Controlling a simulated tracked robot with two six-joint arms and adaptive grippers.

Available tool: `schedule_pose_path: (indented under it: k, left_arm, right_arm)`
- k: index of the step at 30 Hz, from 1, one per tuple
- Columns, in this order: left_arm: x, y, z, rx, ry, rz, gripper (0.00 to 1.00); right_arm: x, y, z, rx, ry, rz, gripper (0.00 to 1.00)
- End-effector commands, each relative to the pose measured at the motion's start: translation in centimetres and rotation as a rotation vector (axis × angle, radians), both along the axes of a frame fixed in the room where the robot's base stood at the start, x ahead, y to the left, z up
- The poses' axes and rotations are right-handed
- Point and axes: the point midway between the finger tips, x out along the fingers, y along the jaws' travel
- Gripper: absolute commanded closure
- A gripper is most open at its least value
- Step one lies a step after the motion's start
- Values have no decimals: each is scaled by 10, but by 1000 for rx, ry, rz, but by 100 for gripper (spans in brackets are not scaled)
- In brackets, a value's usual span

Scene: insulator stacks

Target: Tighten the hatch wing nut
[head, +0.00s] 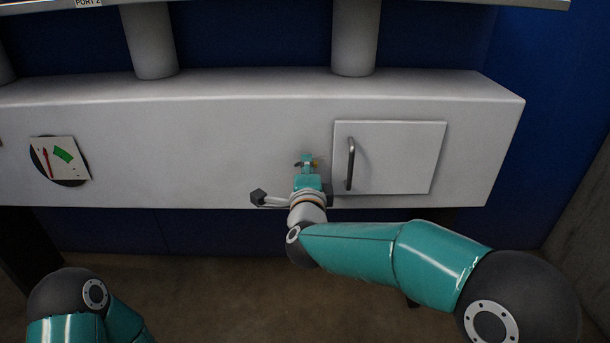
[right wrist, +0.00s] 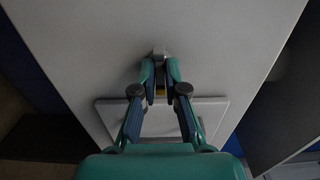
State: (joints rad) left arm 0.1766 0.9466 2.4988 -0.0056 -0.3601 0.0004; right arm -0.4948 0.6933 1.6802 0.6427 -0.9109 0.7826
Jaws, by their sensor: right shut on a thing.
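The hatch (head: 400,158) is a closed pale square door with a dark bar handle (head: 350,164) on its left side. My right gripper (head: 306,162) is at the cabinet face just left of the hatch. Its fingers (right wrist: 160,72) are closed together on the wing nut, a small metal piece (right wrist: 160,52) at the fingertips in the right wrist view. The fingers hide most of the nut. A small brass-coloured bit shows beside the fingers in the head view. Part of the pale hatch panel (right wrist: 208,108) shows behind the fingers in the right wrist view. My left gripper is out of view.
The hatch is on a long white cabinet (head: 230,130). A gauge (head: 60,160) with a red needle and a green band is at its left. Grey columns (head: 355,40) rise from its top. The cabinet face between gauge and gripper is clear.

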Motion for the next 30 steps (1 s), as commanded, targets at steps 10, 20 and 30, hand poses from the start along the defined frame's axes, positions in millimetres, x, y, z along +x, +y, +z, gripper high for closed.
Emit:
schedule_pose_path:
  k: [10,20,30]
  left_arm:
    - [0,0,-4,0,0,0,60]
    - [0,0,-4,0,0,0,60]
    - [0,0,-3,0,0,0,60]
  right_arm:
    - [2,-4,-1,29,3,-8,100]
    - [3,-5,-1,29,1,-10,65]
    - [1,-3,0,26,-1,-6,64]
